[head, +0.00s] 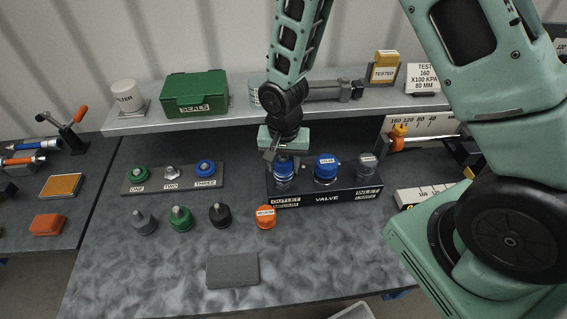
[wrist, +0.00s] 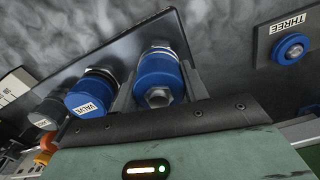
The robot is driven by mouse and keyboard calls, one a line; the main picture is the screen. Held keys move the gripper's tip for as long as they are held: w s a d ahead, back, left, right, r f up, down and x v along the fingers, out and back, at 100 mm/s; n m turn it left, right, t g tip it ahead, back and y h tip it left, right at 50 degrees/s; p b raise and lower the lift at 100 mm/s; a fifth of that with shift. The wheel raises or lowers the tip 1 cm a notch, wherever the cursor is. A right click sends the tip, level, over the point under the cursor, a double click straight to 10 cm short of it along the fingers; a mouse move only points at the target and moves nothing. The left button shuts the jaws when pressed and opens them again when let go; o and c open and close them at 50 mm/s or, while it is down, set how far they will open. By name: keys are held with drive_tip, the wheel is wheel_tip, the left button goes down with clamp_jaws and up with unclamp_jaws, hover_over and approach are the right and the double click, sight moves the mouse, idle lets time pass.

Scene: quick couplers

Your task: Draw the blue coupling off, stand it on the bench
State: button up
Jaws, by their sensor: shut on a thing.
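The blue coupling (head: 283,170) is at the left end of the dark valve block (head: 327,197), above the label reading OUTLET. It is upright, and a pale metal ring shows below its blue body. My gripper (head: 282,157) comes down from above and is shut on it. In the wrist view the blue coupling (wrist: 157,72), with a hex top, sits between the two fingers (wrist: 158,84). I cannot tell whether it is still fully seated on the block. The grey bench (head: 180,275) has clear surface in front.
A blue VALVE cap (head: 326,168) stands close to the right, with a grey fitting (head: 367,165) beyond. An orange piece (head: 265,216) and several plugs (head: 181,218) stand in front. A grey pad (head: 232,270) lies on the bench. A rack (head: 172,178) sits left.

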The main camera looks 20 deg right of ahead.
sight(283, 157)
drive_tip(key=shift+r+p, duration=1.1)
drive_tip(key=shift+r, duration=0.55)
drive_tip(key=shift+r+p, duration=1.55)
drive_tip(key=shift+r, duration=0.5)
drive_tip(key=shift+s+f, duration=0.1)
drive_tip(key=shift+f, duration=0.05)
